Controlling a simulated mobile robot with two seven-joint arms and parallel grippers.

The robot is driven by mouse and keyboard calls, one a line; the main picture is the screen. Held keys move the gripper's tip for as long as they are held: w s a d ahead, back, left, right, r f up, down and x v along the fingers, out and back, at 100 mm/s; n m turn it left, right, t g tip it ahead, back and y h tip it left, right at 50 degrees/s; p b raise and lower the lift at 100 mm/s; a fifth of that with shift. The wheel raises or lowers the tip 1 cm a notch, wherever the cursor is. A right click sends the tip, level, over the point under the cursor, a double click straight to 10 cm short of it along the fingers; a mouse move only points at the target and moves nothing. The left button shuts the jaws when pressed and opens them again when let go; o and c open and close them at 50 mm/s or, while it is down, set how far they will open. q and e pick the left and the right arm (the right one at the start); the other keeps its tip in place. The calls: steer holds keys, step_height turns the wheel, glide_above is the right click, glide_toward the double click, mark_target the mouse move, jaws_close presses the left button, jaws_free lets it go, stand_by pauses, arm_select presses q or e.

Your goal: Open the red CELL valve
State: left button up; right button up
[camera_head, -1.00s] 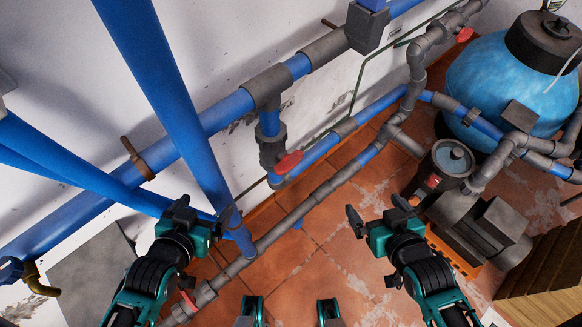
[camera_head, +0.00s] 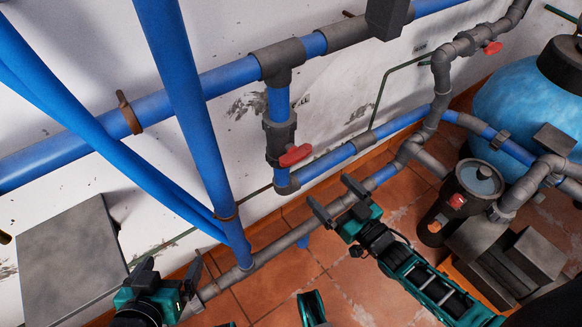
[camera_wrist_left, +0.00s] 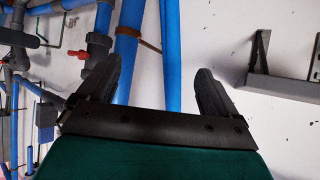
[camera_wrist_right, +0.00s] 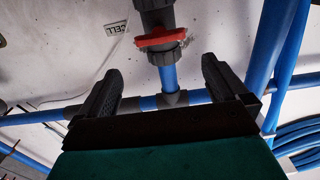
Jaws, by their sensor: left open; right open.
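The red valve handle (camera_head: 295,155) sits on a grey valve body (camera_head: 280,137) on a short vertical blue pipe below a tee. In the right wrist view the red handle (camera_wrist_right: 162,39) lies across its pipe, with a CELL label (camera_wrist_right: 116,28) on the wall to its left. My right gripper (camera_head: 335,198) is open and empty, below and right of the handle, apart from it. Its fingers (camera_wrist_right: 161,76) point towards the valve. My left gripper (camera_head: 169,270) is open and empty at the lower left. The left wrist view also shows a red handle (camera_wrist_left: 77,57).
A second red handle (camera_head: 492,47) is on grey piping at the upper right. A slanted blue pipe (camera_head: 185,110) stands between my left gripper and the valve. A grey box (camera_head: 72,258) is at the lower left. A pump (camera_head: 470,190) and a blue tank (camera_head: 525,100) stand at right.

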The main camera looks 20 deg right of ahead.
mark_target(300, 160)
steer(key=b+x, duration=0.3)
steer(key=x, duration=0.8)
steer(key=shift+w+f, duration=0.15)
steer(key=shift+w, duration=0.15)
steer(key=shift+w+a, duration=0.25)
steer(key=shift+w, duration=0.2)
steer(key=c, duration=0.7)
